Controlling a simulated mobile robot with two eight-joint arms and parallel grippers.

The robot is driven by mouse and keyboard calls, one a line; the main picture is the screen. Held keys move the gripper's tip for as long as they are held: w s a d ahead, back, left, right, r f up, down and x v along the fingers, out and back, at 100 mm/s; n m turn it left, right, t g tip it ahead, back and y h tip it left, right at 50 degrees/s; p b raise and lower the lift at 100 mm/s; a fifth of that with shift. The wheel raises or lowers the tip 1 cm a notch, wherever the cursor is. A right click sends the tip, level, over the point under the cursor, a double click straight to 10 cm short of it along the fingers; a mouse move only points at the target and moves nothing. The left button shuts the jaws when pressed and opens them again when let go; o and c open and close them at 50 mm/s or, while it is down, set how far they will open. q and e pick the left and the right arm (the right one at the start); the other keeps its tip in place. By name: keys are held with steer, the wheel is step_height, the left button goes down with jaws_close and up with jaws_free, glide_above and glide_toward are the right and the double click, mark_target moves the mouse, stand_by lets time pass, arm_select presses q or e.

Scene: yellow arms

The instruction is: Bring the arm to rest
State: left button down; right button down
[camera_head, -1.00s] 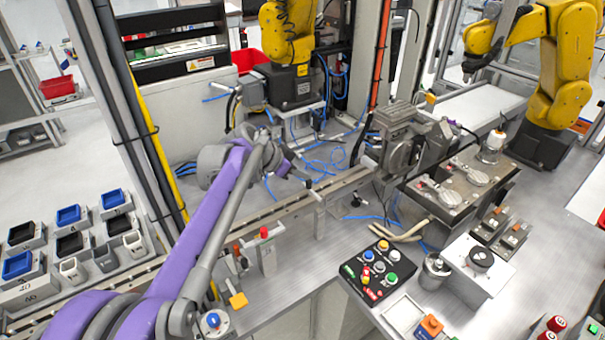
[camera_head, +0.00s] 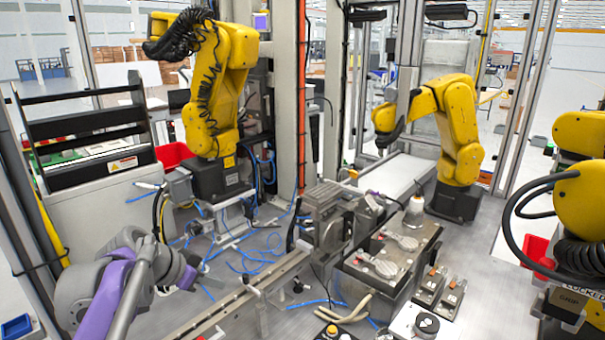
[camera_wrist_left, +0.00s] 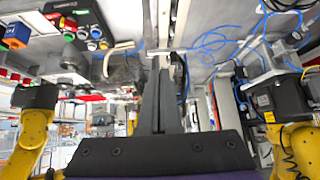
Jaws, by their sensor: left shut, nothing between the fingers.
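My left arm, purple and grey, comes in at the lower left of the head view. Its gripper (camera_head: 190,277) is at the end of the grey wrist, left of the metal rail (camera_head: 235,297), and looks small and dark there. In the left wrist view the two dark fingers of the left gripper (camera_wrist_left: 162,68) lie together, shut, with nothing between them. The wrist picture looks upside down. My right gripper is in neither view.
Yellow robot arms stand at the back left (camera_head: 215,85), back right (camera_head: 458,125) and right edge (camera_head: 580,210). A metal fixture (camera_head: 330,220) sits at the rail's end. Blue hoses (camera_head: 255,262) lie on the bench. A black rack (camera_head: 85,130) stands at left.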

arm_select(q)
steer(key=s+d+f+n+y, duration=0.2)
steer(key=s+f+n, duration=0.1)
steer(key=s+f, duration=0.7)
steer(key=s+d+f+n+g+y, duration=0.1)
steer(key=s+d+f+n+y, duration=0.1)
steer(key=s+f, duration=0.8)
steer(key=s+d+n, duration=0.1)
steer(key=s+n, duration=0.1)
steer(key=s, duration=0.4)
steer(key=shift+g, duration=0.3)
